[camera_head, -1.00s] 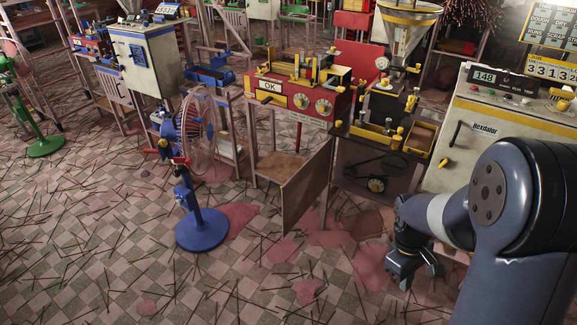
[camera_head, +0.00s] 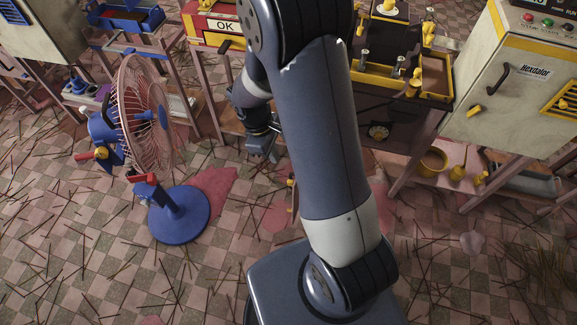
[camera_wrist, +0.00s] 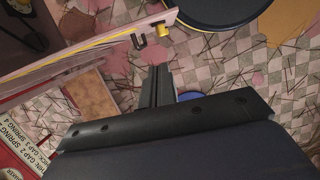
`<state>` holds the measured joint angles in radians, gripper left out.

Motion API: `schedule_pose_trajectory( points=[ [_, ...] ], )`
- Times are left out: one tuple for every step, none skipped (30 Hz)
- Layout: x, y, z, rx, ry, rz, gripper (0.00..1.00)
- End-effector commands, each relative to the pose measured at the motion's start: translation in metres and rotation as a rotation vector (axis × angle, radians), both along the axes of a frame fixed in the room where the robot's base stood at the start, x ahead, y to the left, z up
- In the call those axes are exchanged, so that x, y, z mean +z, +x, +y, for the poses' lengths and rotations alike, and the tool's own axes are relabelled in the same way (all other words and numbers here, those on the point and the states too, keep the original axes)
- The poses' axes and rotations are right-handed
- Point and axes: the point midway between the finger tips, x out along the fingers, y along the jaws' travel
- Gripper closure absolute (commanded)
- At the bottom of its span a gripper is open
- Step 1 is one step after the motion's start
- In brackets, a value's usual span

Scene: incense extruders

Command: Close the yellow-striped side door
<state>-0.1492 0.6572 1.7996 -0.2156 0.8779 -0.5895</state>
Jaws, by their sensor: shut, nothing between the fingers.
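The yellow-striped side door (camera_wrist: 95,52) stands open in the wrist view, seen nearly edge-on as a thin panel with a yellow stripe. A black hook and a yellow knob (camera_wrist: 164,30) are near its free end. In the head view my arm hides most of the door; only a narrow strip of its edge (camera_head: 292,197) shows. My gripper (camera_head: 262,150) is shut and empty, left of the door strip in the head view. In the wrist view its fingers (camera_wrist: 156,86) lie just below the door panel, with contact unclear.
The blue-based fan (camera_head: 180,213) stands to the left of my arm. The red machine (camera_head: 205,28) and its shelf are behind the gripper. The black extruder stand (camera_head: 400,100) is at the right, with a cream cabinet (camera_head: 520,85) beyond. Sticks litter the floor.

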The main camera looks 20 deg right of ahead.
Motion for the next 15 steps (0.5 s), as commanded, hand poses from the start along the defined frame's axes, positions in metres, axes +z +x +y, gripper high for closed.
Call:
schedule_pose_trajectory(
  points=[
    [-0.013,-0.004,-0.003,0.0,-0.001,0.008,1.0],
    [-0.019,-0.005,-0.004,0.0,-0.001,0.007,1.0],
    [-0.028,-0.006,-0.006,0.0,-0.001,0.007,1.0],
    [-0.034,-0.007,-0.007,0.0,-0.001,0.008,1.0],
    [-0.04,-0.008,-0.008,0.0,0.0,0.006,1.0],
    [-0.048,-0.009,-0.01,0.0,-0.001,0.007,1.0],
    [-0.054,-0.01,-0.011,0.0,-0.001,0.006,1.0],
    [-0.059,-0.011,-0.012,-0.001,-0.001,0.006,1.0],
    [-0.065,-0.012,-0.013,-0.001,0.0,0.006,1.0],
    [-0.06,-0.016,-0.019,-0.004,0.0,0.003,1.0],
    [-0.06,-0.019,-0.023,-0.003,0.001,0.001,1.0],
    [-0.06,-0.023,-0.028,-0.003,-0.001,0.002,1.0],
    [-0.06,-0.025,-0.03,-0.003,0.0,0.002,1.0],
    [-0.06,-0.027,-0.033,-0.002,0.0,0.0,1.0],
    [-0.06,-0.03,-0.036,-0.002,0.0,0.0,1.0]
  ],
)
